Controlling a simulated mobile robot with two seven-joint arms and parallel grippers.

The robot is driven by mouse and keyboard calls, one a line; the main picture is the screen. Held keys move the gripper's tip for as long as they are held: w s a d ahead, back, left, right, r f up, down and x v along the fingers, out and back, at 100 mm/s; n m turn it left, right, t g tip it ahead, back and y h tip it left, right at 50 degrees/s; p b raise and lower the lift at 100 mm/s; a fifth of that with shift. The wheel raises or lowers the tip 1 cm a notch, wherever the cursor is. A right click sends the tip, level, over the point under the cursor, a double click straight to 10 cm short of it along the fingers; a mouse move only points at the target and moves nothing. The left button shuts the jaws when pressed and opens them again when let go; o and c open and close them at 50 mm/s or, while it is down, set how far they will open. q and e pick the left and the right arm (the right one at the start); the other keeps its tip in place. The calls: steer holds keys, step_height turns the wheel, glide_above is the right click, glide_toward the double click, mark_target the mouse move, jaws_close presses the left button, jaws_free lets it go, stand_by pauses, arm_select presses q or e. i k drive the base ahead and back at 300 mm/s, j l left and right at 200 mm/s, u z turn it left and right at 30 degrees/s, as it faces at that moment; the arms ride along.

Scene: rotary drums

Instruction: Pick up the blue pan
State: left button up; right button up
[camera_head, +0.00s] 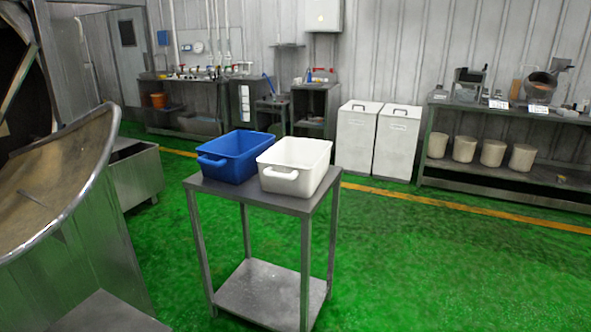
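The blue pan (236,155) is a deep rectangular tub with a handle on its near left end. It stands upright on the left part of a small metal table (262,201), and its inside looks empty from here. A white pan (295,165) of similar shape stands right beside it on the same table. Neither of my grippers shows in the head view.
A large metal drum or chute (95,190) with a curved rim fills the left side. The table has a lower shelf (270,292). White bins (378,140) and a long bench (500,180) stand along the back wall. The green floor (450,265) at right is clear.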

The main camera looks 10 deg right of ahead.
mark_target(230, 158)
steer(key=z, duration=1.3)
steer(key=i+z, duration=0.25)
steer(key=i, duration=0.8)
steer(key=i+u, duration=0.15)
steer(key=i, duration=0.45)
steer(key=i+l+u, duration=0.15)
steer(key=i, duration=0.4)
steer(key=i+u, duration=0.15)
steer(key=i, duration=0.65)
steer(key=i+u, duration=0.15)
steer(key=i, duration=0.65)
steer(key=i+l+u, duration=0.15)
steer(key=i, duration=0.65)
steer(key=i+u, duration=0.75)
steer(key=i, duration=0.2)
